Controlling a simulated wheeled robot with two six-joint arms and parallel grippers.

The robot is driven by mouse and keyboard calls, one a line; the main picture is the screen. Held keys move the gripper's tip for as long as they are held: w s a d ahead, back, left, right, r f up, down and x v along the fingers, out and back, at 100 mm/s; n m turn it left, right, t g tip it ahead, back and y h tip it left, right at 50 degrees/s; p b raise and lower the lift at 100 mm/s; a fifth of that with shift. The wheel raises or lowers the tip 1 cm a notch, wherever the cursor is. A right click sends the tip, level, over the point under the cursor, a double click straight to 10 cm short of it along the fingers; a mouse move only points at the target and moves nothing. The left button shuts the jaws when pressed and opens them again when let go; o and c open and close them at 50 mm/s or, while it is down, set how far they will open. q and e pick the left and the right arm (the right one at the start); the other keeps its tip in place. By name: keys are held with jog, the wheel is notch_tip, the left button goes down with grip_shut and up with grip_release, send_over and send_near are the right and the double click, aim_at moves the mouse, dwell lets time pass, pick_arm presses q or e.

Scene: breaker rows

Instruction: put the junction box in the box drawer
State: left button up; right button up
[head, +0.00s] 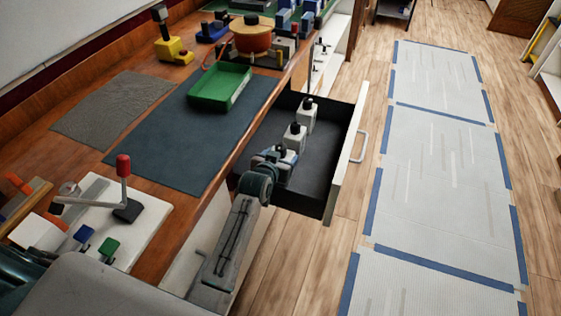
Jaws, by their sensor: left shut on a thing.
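The box drawer (345,165) is pulled out from the bench, with a pale front and a dark inside. Two light grey junction boxes with black tops, a far one (307,120) and a nearer one (295,139), stand upright in it in a row. My left gripper (276,156) reaches over the drawer and is shut on a similar light grey junction box (289,157) at the near end of that row. The gripper partly hides this box, and I cannot tell whether it touches the drawer floor. My right gripper is not in view.
A green tray (220,87) sits on a dark mat (165,135) on the bench. A white board (140,222) with a red-topped lever stands at the near left. The right part of the drawer is clear.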

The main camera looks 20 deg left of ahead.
pick_arm(q)
jog(key=shift+f, duration=1.1)
jog(key=shift+f, duration=0.1)
jog(key=o, duration=1.3)
jog(key=v, duration=1.2)
